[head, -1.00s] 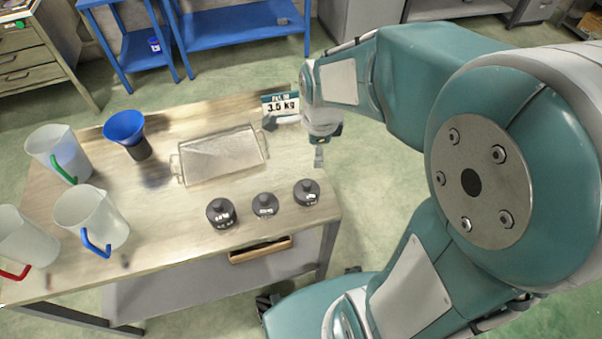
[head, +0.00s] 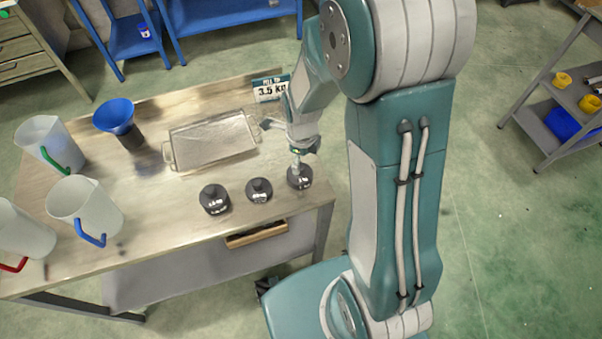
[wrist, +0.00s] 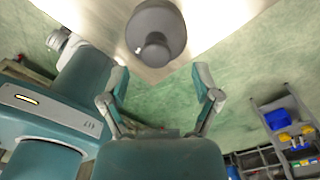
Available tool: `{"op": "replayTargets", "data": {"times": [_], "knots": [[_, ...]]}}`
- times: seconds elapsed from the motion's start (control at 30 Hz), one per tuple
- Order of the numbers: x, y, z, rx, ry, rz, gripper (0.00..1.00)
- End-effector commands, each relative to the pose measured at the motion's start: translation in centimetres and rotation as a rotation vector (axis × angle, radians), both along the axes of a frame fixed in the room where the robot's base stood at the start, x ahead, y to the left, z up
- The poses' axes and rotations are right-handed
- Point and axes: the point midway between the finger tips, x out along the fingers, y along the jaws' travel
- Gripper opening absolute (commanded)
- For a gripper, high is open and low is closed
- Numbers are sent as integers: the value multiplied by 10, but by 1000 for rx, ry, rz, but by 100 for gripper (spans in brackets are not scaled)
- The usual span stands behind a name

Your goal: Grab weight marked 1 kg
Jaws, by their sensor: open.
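Three dark weights with knobs stand in a row near the table's front right: the left weight (head: 214,200), the middle weight (head: 259,191) and the right weight (head: 299,178). Their white markings are too small to read surely. My gripper (head: 297,162) is over the right weight, pointing down. In the wrist view its fingers (wrist: 160,84) are spread with nothing between them. A round dark weight (wrist: 156,30) with its knob lies just beyond the fingertips, seen from above; its marking is not visible there.
The middle weight stands close to my gripper's left. A shelf cart (head: 560,105) stands at the far right.

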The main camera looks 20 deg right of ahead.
Motion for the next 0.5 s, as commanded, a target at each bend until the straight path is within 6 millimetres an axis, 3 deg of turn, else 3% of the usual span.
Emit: {"op": "replayTargets", "data": {"times": [0.2, 0.47, 0.5], "knots": [[0, 2, -29, 0, 4, 0, 80], [0, 1, -31, 1, -1, 0, 80], [0, 1, -31, 1, -1, 0, 67]]}}
